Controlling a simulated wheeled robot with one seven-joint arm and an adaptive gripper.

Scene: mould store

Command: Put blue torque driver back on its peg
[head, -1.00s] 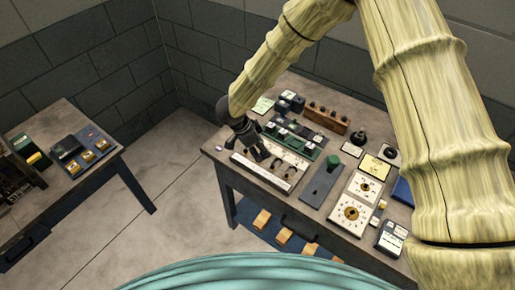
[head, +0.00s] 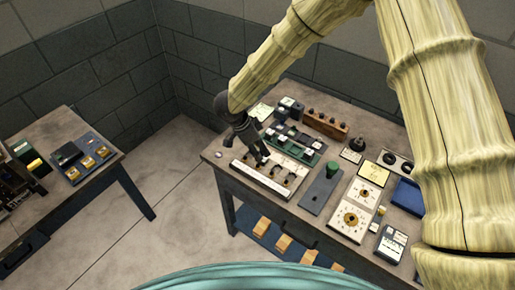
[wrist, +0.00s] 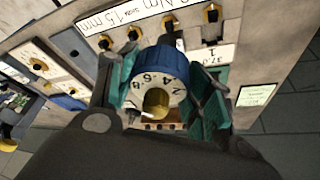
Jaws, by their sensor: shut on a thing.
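The blue torque driver (wrist: 160,68) shows end-on in the wrist view, with a white numbered ring and a brass-coloured centre. My gripper (wrist: 168,88) is shut on it, with teal pads on both sides. In the head view my gripper (head: 261,159) is over the pale peg rack (head: 253,179) at the table's left front; the driver is too small to make out there. The rack's lettered strip (wrist: 130,18) and several dark pegs with yellow ends (wrist: 212,14) lie beyond the driver in the wrist view. The driver's far end is hidden, so I cannot tell whether it touches a peg.
Behind the rack is a green tray (head: 306,155) of small parts and a wooden block (head: 326,123) with dark knobs. A grey plate with a green knob (head: 332,168) and white dial panels (head: 350,219) lie to the right. A second table (head: 100,165) stands left across clear floor.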

